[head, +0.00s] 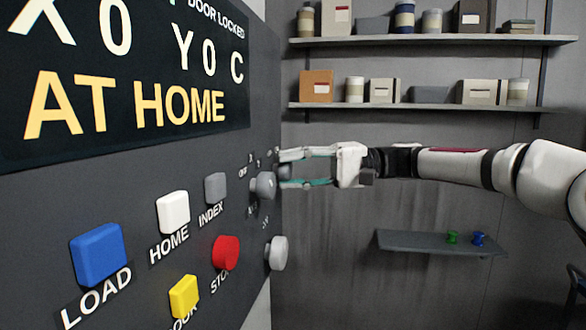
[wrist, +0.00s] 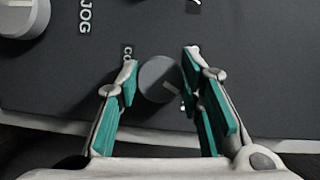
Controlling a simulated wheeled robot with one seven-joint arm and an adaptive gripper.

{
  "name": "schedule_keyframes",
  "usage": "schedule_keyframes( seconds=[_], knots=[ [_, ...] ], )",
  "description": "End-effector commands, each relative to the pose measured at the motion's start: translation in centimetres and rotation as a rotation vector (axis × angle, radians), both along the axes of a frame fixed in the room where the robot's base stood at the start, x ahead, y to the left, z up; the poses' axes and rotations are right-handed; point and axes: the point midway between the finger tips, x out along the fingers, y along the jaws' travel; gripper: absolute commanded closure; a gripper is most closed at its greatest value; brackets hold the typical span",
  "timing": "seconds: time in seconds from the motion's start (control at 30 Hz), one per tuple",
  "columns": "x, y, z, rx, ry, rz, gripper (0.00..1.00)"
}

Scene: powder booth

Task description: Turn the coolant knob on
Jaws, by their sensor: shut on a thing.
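The coolant knob (wrist: 155,80) is a round grey knob on the dark control panel, with a pale pointer line toward its right side in the wrist view. The letters "CO" show beside it, the rest hidden by a finger. My gripper (wrist: 157,82) has its teal-padded fingers on either side of the knob, shut on it. In the head view my gripper (head: 287,168) reaches the panel from the right. Its fingers and a nearer grey knob (head: 264,186) partly hide the gripped knob. The small position labels around it are mostly covered or too small to read.
The panel (head: 130,180) carries a blue LOAD button (head: 100,254), a red stop button (head: 226,252) and another grey knob (head: 278,253). A large knob near "JOG" (wrist: 22,14) is at the wrist view's upper left. Shelves (head: 430,106) stand behind my arm.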

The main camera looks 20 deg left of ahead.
Motion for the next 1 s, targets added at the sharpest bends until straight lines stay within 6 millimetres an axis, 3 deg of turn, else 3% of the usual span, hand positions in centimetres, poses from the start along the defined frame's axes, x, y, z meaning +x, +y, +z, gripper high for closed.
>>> schedule_keyframes(
  seconds=[0.3, 0.83, 0.87, 0.93, 1.0],
  knots=[
    [0.14, -0.05, -0.05, -0.006, 0.119, -0.005, 0.94],
    [0.17, -0.06, -0.05, -0.007, 0.142, -0.005, 0.94],
    [0.17, -0.06, -0.05, -0.007, 0.142, -0.005, 0.64],
    [0.16, -0.06, -0.05, -0.007, 0.142, -0.005, 0.48],
    [0.13, -0.05, -0.06, -0.008, 0.141, -0.004, 0.46]
  ],
)
